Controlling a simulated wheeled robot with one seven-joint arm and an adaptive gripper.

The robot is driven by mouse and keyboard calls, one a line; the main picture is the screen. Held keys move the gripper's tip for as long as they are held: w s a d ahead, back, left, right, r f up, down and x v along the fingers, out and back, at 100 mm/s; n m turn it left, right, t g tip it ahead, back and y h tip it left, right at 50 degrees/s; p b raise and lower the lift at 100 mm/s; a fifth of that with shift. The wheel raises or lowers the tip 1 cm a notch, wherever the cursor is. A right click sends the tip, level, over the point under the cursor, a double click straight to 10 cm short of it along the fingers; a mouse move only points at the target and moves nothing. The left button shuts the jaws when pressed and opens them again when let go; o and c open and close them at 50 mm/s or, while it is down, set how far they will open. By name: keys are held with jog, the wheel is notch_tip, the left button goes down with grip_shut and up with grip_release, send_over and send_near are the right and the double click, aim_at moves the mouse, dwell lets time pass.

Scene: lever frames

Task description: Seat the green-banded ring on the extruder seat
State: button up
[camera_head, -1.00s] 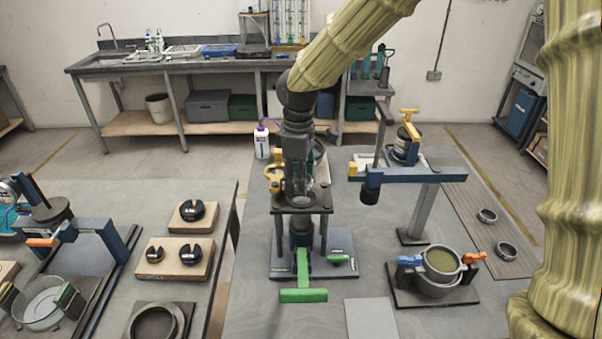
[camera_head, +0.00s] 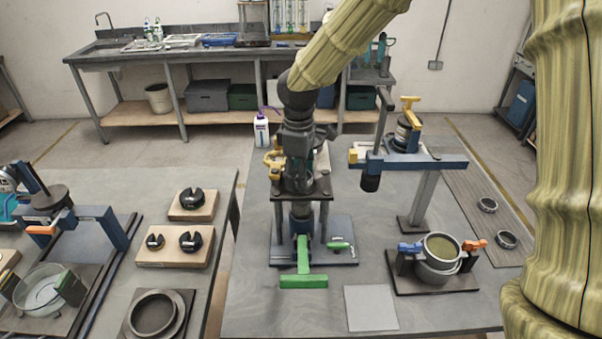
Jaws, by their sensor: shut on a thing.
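The extruder (camera_head: 323,197) stands on the middle bench, with a dark top plate on posts and a green T-handle (camera_head: 303,281) in front. My gripper (camera_head: 300,184) points down at the top plate, its fingertips right over or at the plate. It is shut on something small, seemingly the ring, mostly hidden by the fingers. I cannot make out a green band on it, nor whether it touches the seat. The seat itself is hidden behind the gripper.
A blue-beamed lever stand (camera_head: 425,162) is close on the right. A clamped pot of sand-coloured material (camera_head: 442,247) stands at the front right. Two loose grey rings (camera_head: 507,240) lie on the right mat. A yellow-handled part (camera_head: 273,162) is just left of my gripper. A bare pale plate (camera_head: 371,308) lies in front.

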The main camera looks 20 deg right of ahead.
jog(key=shift+s+f, duration=0.3)
jog(key=shift+f, duration=0.45)
dwell(0.3)
jog(key=shift+s+f, duration=0.2)
jog(key=shift+f, duration=0.05)
jog(key=c, duration=0.3)
jog(key=shift+c, duration=0.2)
jog(key=o, duration=1.6)
jog(key=shift+w, duration=0.1)
jog(key=shift+c, duration=0.2)
jog(key=shift+w+f, duration=0.15)
jog(key=shift+w, duration=0.1)
jog(key=shift+d+r, duration=0.1)
jog(key=shift+r, duration=0.15)
jog(key=shift+w+r, duration=0.1)
jog(key=shift+r, duration=0.05)
